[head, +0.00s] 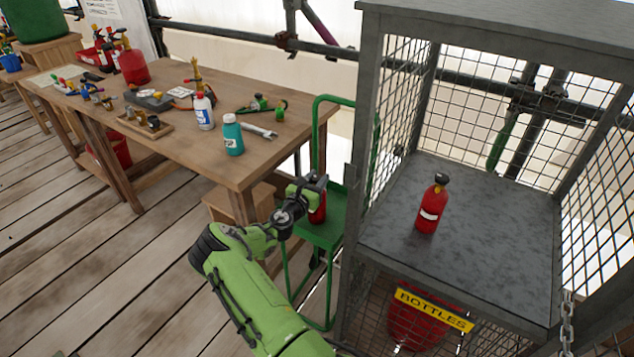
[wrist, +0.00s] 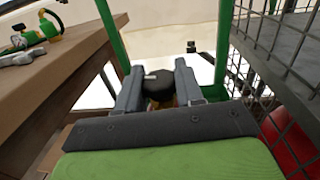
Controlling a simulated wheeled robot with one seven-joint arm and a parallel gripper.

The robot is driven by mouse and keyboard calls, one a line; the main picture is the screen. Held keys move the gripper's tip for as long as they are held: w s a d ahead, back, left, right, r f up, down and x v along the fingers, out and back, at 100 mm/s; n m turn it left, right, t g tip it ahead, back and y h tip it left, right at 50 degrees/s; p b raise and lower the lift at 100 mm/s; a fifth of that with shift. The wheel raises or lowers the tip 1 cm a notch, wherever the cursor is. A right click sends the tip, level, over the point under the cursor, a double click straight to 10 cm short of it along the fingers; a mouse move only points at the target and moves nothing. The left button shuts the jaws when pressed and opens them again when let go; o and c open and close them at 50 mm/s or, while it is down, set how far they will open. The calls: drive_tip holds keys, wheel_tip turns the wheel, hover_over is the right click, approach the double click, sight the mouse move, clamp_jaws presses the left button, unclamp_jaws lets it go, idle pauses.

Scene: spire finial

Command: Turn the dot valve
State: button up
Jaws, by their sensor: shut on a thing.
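My gripper (head: 314,184) is at the green trolley (head: 322,232), around the top of a small red bottle (head: 318,212). In the wrist view my gripper (wrist: 160,92) is shut on a round black valve knob (wrist: 158,84), one finger on each side. A small pale mark shows at the knob's left edge. The bottle's body is mostly hidden below my gripper. I cannot make out a dot on the knob. Another red bottle (head: 430,210) with a black top and a white band stands upright on the cage shelf, apart from my gripper.
The mesh cage (head: 362,130) stands close on the right, with a yellow BOTTLES sign (head: 433,308). A wooden workbench (head: 228,168) is to the left, holding a teal bottle (head: 233,136), a white bottle (head: 204,112), a wrench (head: 258,130) and fittings. The plank floor at left is open.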

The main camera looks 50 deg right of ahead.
drive_tip(key=shift+f, duration=0.15)
drive_tip(key=o, duration=1.1)
drive_tip(key=shift+c, duration=0.2)
drive_tip(key=s+a+p, duration=0.2)
drive_tip(key=a+p, duration=0.1)
drive_tip(key=a, duration=1.2)
drive_tip(key=shift+s+a, duration=0.25)
drive_tip(key=shift+s, duration=0.15)
